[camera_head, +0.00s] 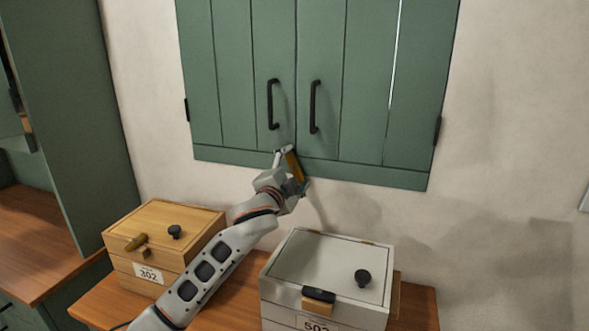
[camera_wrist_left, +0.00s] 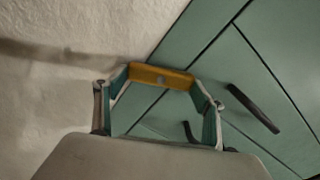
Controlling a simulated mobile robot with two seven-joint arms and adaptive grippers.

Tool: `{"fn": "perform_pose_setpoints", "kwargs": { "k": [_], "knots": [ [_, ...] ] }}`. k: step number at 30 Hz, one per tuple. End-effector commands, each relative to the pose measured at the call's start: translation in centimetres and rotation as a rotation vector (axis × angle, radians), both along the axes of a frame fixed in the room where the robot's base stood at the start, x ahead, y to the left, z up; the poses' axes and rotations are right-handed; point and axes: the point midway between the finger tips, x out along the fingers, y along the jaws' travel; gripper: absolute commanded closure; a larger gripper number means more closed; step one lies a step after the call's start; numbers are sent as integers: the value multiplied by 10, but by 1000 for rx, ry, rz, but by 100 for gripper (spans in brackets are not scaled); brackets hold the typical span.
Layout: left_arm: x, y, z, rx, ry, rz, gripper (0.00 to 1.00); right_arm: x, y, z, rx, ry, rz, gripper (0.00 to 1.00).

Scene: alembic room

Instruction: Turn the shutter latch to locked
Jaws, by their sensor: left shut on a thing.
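The green shutters (camera_head: 231,60) hang closed on the wall, with two black handles. The shutter latch (camera_head: 294,166) is an orange-yellow bar at the lower edge, near the seam between the two leaves. It is tilted in the head view, steep with its top leaning left. My left gripper (camera_head: 289,160) reaches up from below and is shut on the latch. In the left wrist view, the yellow latch (camera_wrist_left: 160,77) spans between the two fingers of my gripper (camera_wrist_left: 160,92). The fingers hide part of the latch. My right gripper is not in view.
A wooden box (camera_head: 165,219) labelled 302 stands on the wooden table (camera_head: 110,300) at the left. A white box (camera_head: 325,262) with a black knob stands below and right of my left gripper. A green cabinet (camera_head: 70,110) stands at the far left.

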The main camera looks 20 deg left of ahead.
Motion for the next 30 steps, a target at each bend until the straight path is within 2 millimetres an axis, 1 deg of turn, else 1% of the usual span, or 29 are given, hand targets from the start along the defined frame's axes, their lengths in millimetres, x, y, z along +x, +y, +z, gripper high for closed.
{"fn": "perform_pose_setpoints", "kwargs": {
  "k": [6, 15, 21, 30],
  "knots": [
    [0, 1, -2, 191, -5, 1, 52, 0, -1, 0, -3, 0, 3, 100],
    [0, 1, -3, 377, -11, 2, 52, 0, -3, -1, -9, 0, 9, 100],
    [0, 0, -4, 441, -12, 1, 52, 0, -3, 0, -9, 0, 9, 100],
    [0, 0, -4, 470, -14, 1, 52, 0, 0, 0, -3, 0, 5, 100]
  ]
}}
